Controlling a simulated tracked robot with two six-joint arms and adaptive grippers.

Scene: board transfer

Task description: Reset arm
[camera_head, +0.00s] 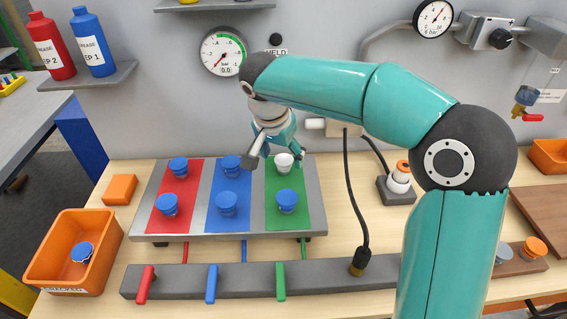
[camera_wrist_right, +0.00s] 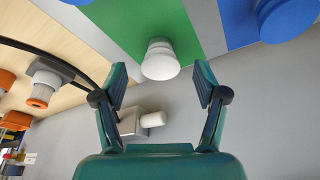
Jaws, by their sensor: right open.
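My right gripper (camera_head: 278,160) is above the far part of the grey board (camera_head: 238,187), over the green strip (camera_head: 302,216). In the right wrist view my right gripper (camera_wrist_right: 158,88) is open and empty. A white suction cup (camera_head: 284,162) stands on the green strip and shows between and beyond the open fingers in the wrist view (camera_wrist_right: 160,60); I see no contact. Blue cups stand on the red strip (camera_head: 186,195), the blue strip (camera_head: 229,178) and the near green strip, such as this blue cup (camera_head: 287,201). My left gripper is not in view.
A grey manifold (camera_head: 330,276) with red, blue and green levers lies in front of the board. An orange bin (camera_head: 48,246) holding a blue cup stands at the left. A black hose stands right of the board. A gauge (camera_head: 223,52) is on the wall behind.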

